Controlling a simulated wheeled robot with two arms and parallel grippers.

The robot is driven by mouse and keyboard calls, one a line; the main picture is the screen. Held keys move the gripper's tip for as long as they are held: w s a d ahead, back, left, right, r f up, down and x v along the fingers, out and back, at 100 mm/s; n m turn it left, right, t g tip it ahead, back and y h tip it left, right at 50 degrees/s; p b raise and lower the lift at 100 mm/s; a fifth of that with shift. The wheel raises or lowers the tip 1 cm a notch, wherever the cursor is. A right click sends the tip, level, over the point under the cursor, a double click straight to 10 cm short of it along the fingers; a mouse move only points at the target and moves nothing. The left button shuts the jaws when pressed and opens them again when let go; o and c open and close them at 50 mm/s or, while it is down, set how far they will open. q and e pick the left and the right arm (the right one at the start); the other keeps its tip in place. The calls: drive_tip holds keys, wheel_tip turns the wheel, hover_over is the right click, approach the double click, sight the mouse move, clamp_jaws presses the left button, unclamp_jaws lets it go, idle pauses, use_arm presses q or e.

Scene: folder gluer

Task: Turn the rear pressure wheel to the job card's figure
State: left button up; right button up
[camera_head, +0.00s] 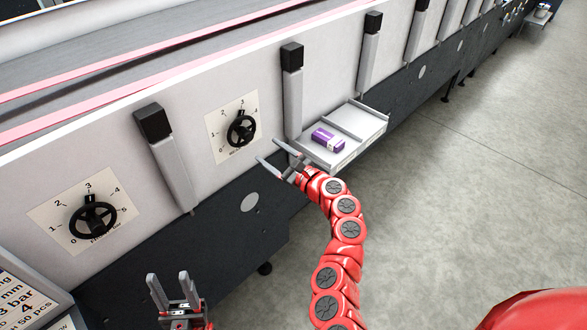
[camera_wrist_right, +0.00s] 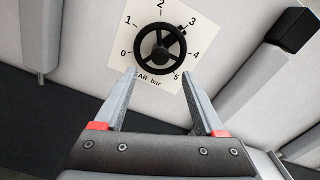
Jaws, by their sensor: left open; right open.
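The rear pressure wheel (camera_head: 242,130) is a black handwheel on a pale dial plate, labelled partly readable "EAR bar". It also shows in the right wrist view (camera_wrist_right: 160,50), its knob pointing at about 3. My right gripper (camera_head: 268,151) is open, its fingertips just below and right of the wheel; in the right wrist view the fingers (camera_wrist_right: 157,72) point at the wheel's lower rim, with nothing between them. Contact cannot be told. The job card (camera_head: 22,293) at lower left is cut off; "bar", "4" and "50 pcs" are legible. My left gripper (camera_head: 168,278) is open and empty, low.
Another black wheel (camera_head: 93,218) with a similar dial is at left, its knob near 3. A grey post with a black cap (camera_head: 153,122) stands between the wheels. A tray (camera_head: 368,125) holding a purple-and-white box (camera_head: 328,139) sticks out right of my right gripper. Floor at right is clear.

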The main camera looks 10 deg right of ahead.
drive_tip(key=b+v, duration=0.2)
drive_tip(key=v, duration=0.6)
drive_tip(key=shift+s, duration=0.2)
drive_tip(key=shift+d, duration=0.1)
